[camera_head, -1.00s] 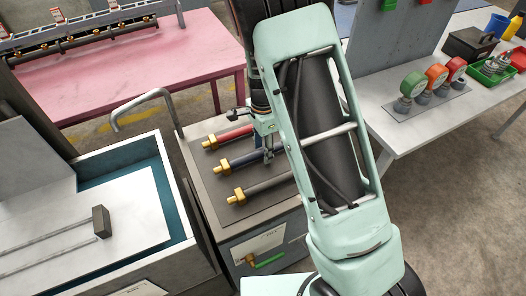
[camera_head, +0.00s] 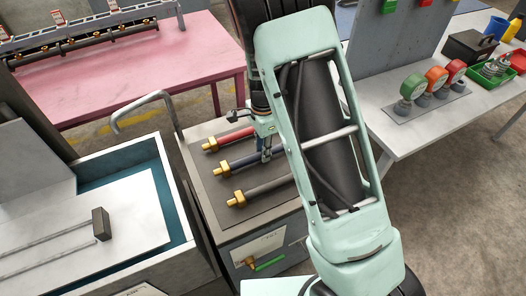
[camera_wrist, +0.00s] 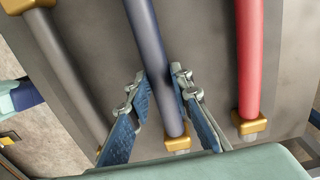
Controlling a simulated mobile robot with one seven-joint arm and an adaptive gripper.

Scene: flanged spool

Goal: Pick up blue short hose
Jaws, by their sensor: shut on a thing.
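The blue short hose (camera_head: 241,161) is dark blue with a brass end fitting and lies between a red and a grey hose on the cabinet top. In the wrist view the blue hose (camera_wrist: 151,45) runs between the two blue-padded fingers of my gripper (camera_wrist: 164,88), near its fitted end. My gripper (camera_head: 266,150) is shut on it, with one finger on each side. The hose looks to be at the surface; I cannot tell any gap beneath it. My arm hides its far end in the head view.
The red hose (camera_head: 230,138) and grey hose (camera_head: 262,188) lie close on either side. A pink table (camera_head: 200,60) is behind; a bench with gauges (camera_head: 436,78) is at right.

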